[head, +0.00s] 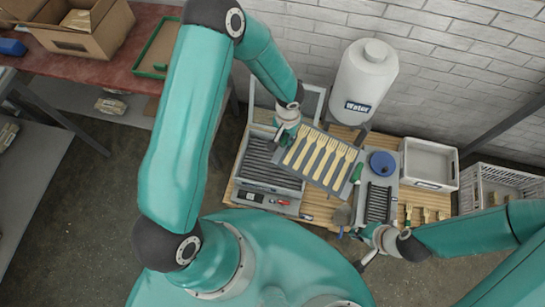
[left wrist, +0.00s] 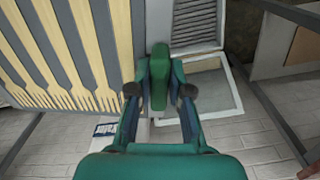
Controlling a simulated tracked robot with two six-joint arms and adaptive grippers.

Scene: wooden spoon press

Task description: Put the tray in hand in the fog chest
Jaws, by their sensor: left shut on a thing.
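The tray (head: 331,177) is a dark flat tray carrying several pale wooden forks side by side. It hangs slightly tilted above the bench, and its forks fill the upper left of the left wrist view. My left gripper (head: 283,134) is shut on the tray's green handle (left wrist: 160,75); a second green handle (head: 357,173) shows at the opposite end. The fog chest (head: 262,181) appears to be the open grey box with a slatted floor left of the tray; the tray hides part of its right side. Its framed lid stands open behind. My right gripper (head: 360,249) looks open and empty near the bench's front.
A white water tank (head: 362,82) stands behind the tray. Right of it are a blue round thing (head: 382,163), a dark ribbed press plate (head: 378,204), a grey bin (head: 430,163) and a crate (head: 500,183). Loose wooden pieces (head: 425,215) lie at the bench's front right.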

